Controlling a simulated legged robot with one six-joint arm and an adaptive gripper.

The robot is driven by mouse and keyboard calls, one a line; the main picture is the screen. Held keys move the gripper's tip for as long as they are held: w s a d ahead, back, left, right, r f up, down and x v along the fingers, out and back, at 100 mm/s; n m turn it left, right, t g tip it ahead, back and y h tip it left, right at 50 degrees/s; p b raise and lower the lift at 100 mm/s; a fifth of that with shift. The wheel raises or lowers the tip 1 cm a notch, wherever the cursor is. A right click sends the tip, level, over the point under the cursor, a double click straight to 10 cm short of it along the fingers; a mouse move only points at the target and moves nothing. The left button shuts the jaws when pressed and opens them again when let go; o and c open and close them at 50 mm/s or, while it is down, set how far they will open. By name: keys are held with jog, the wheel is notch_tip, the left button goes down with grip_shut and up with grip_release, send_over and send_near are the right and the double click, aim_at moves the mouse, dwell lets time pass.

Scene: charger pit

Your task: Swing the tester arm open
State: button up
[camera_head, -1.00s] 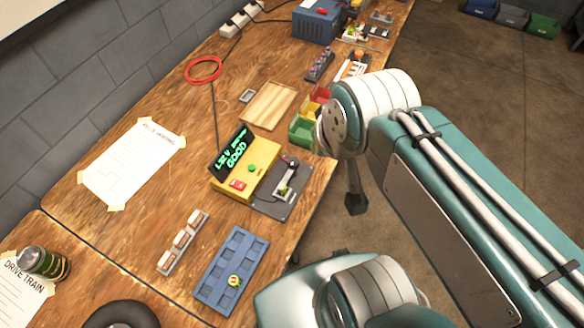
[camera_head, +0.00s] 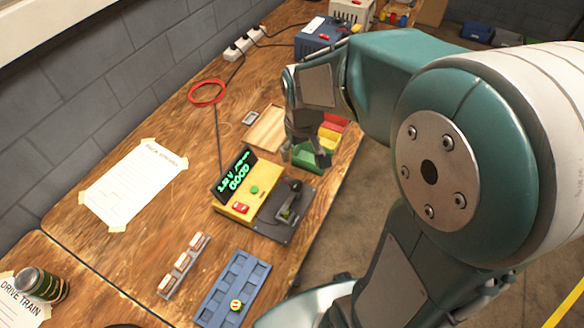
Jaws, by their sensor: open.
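The yellow tester (camera_head: 233,211) stands on the wooden bench, with green text on its dark screen (camera_head: 233,177) that ends in "GOOD". The tester arm (camera_head: 290,199) is a small lever with a dark end on the grey plate (camera_head: 272,226) at the tester's right side. It lies low over the plate, and a small greenish thing shows under it. My gripper (camera_head: 307,161) hangs above and behind the tester arm, apart from it, fingers pointing down. It is open with nothing seen between the fingers, and it partly hides the wooden tray and the coloured bins.
A blue slotted tray (camera_head: 231,287) with one round cell (camera_head: 236,306) and a narrow grey rack (camera_head: 183,264) lie in front of the tester. Green bin (camera_head: 309,158) and wooden tray (camera_head: 262,128) are behind. A red cable loop (camera_head: 207,93) lies further back.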

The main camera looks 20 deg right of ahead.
jog(key=g, duration=0.1)
send_over(296, 184)
notch_tip(296, 184, down, 5)
notch_tip(296, 184, down, 12)
grip_shut()
dwell(0.4)
